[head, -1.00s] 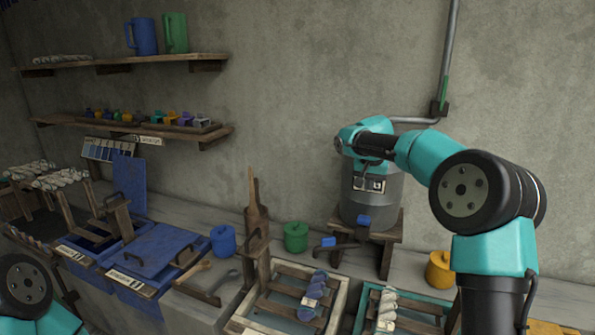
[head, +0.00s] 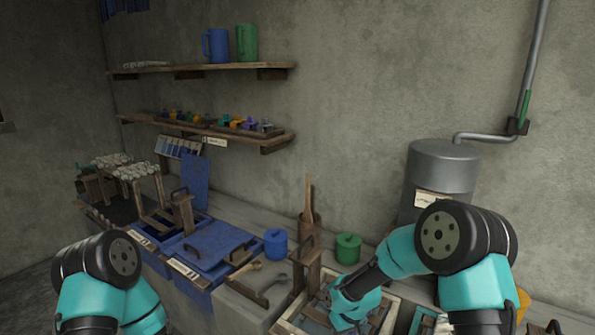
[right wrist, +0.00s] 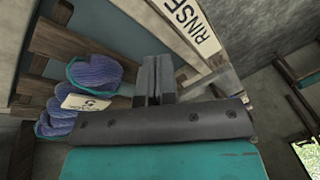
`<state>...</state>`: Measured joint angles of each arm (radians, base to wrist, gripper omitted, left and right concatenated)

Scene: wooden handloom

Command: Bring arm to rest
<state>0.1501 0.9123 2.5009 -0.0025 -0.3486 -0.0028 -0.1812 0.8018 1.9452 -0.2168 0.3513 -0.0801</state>
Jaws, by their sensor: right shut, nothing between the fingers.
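My right arm (head: 465,245) reaches down and left in the head view, in front of the grey cylinder. Its wrist (head: 355,300) is over the front wooden trays, and the fingertips are hard to make out there. In the right wrist view my right gripper (right wrist: 156,72) is shut with nothing between its fingers. A blue-purple yarn skein (right wrist: 92,75) with a paper tag (right wrist: 86,103) lies to the left of the fingers, apart from them. My left arm (head: 105,275) shows its bent elbow at lower left in the head view; its gripper is out of view.
A tray rim marked RINSE (right wrist: 185,30) is close by the right fingers. The grey cylinder (head: 440,170) stands behind the right arm. A green pot (head: 347,249), a blue pot (head: 276,243) and blue lidded vats (head: 208,250) line the bench. Wall shelves (head: 205,128) hang above.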

